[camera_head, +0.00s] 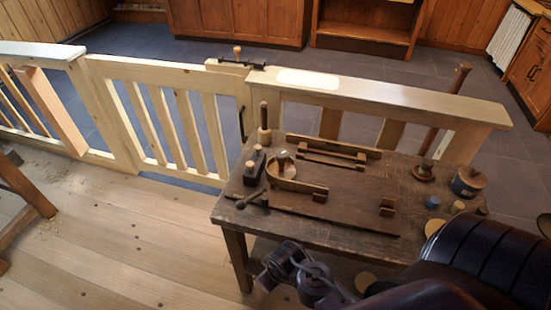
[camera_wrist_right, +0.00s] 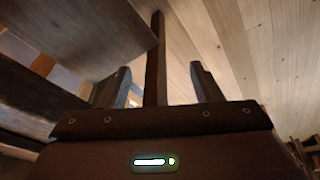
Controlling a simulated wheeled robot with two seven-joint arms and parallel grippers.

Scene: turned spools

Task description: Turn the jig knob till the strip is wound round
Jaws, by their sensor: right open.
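In the head view a small round knob (camera_head: 282,157) stands on a disc-shaped jig (camera_head: 284,169) at the left of the workbench, with a low wooden block (camera_head: 298,187) beside it. I cannot tell for sure that it is the task's knob, and I cannot make out a strip round it. In the right wrist view my right gripper (camera_wrist_right: 161,78) is open, its two fingers apart and nothing held. A bench leg (camera_wrist_right: 155,58) shows beyond, between the fingers. The gripper is low near the bench, away from the knob. My left gripper is not in view.
The dark workbench (camera_head: 350,205) carries a long rod (camera_head: 320,217), a slotted rack (camera_head: 330,152), a peg (camera_head: 264,125), a second knobbed piece (camera_head: 423,171) and several small pots at right. A pale wooden railing (camera_head: 390,95) runs behind. Open plank floor (camera_head: 120,245) lies at left.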

